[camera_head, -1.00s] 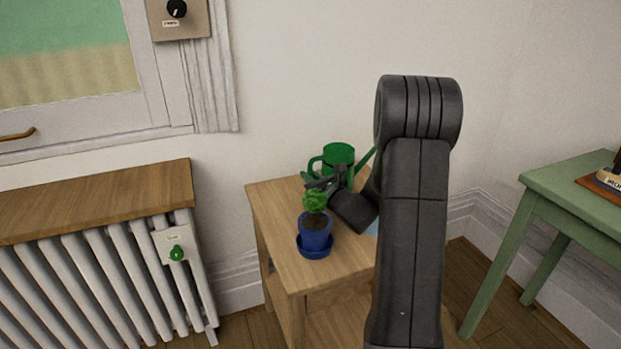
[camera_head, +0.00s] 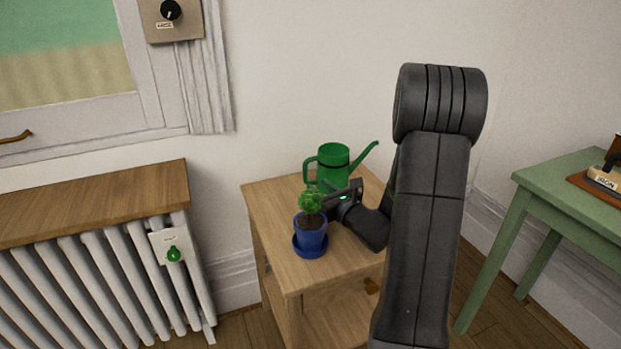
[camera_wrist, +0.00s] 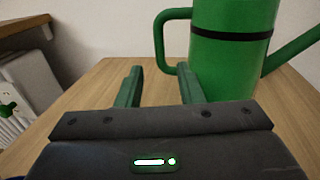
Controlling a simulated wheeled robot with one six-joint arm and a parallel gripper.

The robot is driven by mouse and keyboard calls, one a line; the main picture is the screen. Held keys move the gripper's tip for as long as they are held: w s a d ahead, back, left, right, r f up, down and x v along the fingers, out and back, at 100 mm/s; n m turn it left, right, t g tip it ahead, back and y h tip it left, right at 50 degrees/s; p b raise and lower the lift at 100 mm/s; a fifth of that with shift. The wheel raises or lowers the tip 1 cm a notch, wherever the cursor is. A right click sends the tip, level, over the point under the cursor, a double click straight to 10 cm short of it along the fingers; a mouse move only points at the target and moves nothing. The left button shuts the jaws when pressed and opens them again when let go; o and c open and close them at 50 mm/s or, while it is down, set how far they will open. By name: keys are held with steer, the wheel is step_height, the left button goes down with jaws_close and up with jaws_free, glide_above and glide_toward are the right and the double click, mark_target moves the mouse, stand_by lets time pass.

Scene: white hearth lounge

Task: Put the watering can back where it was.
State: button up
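The green watering can (camera_head: 333,160) stands upright on the small wooden table (camera_head: 272,204), near its back edge, with its handle to the left and its spout to the right. In the wrist view the can (camera_wrist: 228,55) is just beyond my gripper, to the right, with a dark band around it. My gripper (camera_wrist: 160,84) is open, with its two green fingers apart and nothing between them. The can's handle is ahead of the right finger, with no contact visible. In the head view my gripper (camera_head: 326,195) is low in front of the can, its fingers partly hidden behind the plant.
A small plant in a blue pot (camera_head: 311,236) on a saucer stands at the table's front left, close to my gripper. A white radiator (camera_head: 100,275) with a wooden top is to the left. A green table (camera_head: 570,190) with an iron is to the right.

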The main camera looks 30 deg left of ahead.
steer(key=shift+v, duration=2.1)
steer(key=shift+o, duration=0.5)
